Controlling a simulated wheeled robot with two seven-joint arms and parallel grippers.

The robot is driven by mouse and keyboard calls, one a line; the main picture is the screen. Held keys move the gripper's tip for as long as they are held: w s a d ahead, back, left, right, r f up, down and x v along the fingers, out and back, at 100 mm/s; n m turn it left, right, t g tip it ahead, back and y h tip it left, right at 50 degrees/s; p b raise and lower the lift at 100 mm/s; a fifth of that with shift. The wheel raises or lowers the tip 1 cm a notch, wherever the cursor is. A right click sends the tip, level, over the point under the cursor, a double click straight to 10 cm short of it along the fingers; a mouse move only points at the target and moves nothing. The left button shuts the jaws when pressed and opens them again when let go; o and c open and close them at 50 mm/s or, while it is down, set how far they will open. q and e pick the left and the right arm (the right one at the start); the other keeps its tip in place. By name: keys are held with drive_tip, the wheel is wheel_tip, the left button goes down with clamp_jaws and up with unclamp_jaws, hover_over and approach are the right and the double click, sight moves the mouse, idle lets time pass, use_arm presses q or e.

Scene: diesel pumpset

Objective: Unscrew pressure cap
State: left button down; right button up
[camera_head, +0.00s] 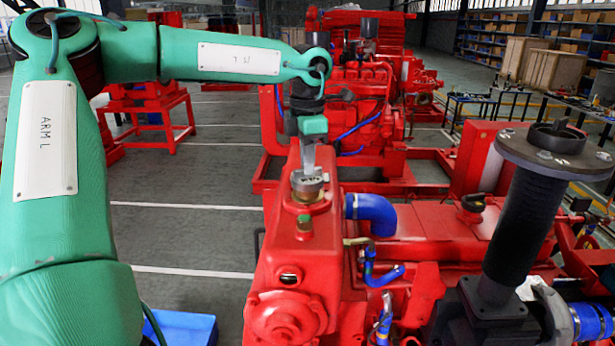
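The pressure cap (308,180) is a small round grey metal cap on a brass-coloured neck. It sits upright on top of the narrow red tank (300,238) in the middle of the view. My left gripper (308,170) points straight down over the cap, with its grey fingers reaching the cap's top. I see the fingers nearly edge-on, so the gap between them is hidden, and I cannot tell whether they grip the cap. My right gripper is not in view.
A black ribbed pipe with a round flange (555,150) stands at the right. A blue hose (372,212) bends beside the tank. Another red engine (362,100) stands behind. A blue bin (183,328) lies at lower left. Open floor (195,225) is left of the tank.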

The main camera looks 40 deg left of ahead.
use_arm(q)
drive_tip(key=shift+f+n+b, duration=0.15)
drive_tip(key=shift+n+b, duration=0.15)
drive_tip(key=shift+b, duration=0.05)
drive_tip(key=shift+n+b, duration=1)
drive_tip(key=shift+n, duration=0.2)
drive_tip(key=n+b, duration=0.2)
drive_tip(key=n, duration=0.2)
drive_tip(key=shift+n+b, duration=0.4)
drive_tip(key=shift+n, duration=0.5)
drive_tip(key=shift+r, duration=0.2)
